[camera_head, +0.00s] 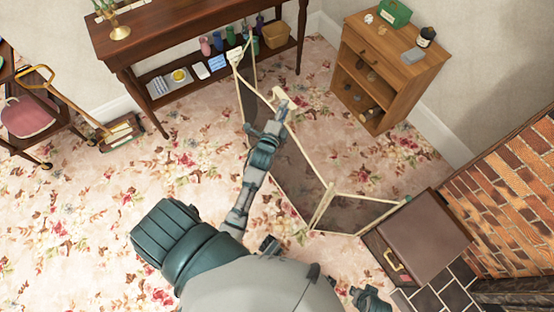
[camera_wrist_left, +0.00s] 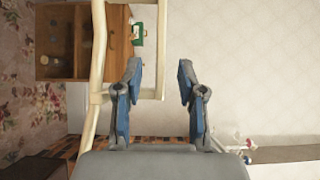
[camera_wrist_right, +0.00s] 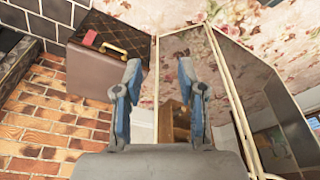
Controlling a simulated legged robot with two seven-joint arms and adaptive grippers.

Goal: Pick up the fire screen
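The fire screen (camera_head: 299,180) is a folding screen with cream edges and dark see-through panels. It stands zigzag on the carpet in the head view. My left gripper (camera_head: 278,122) is over its middle panel, close to the cream top edge. In the left wrist view the left gripper (camera_wrist_left: 158,80) is open; a cream bar shows between its fingers and another passes beside the left finger. I cannot tell whether they touch. My right gripper (camera_head: 370,298) is low in the head view. In the right wrist view the right gripper (camera_wrist_right: 160,85) is open and empty, with the screen's panels (camera_wrist_right: 192,85) beyond it.
A brown case (camera_head: 425,235) lies by the screen's right end, near the brick fireplace (camera_head: 515,190). A wooden cabinet (camera_head: 385,70) stands behind. A dark console table (camera_head: 200,35) and a cart (camera_head: 30,115) are at left.

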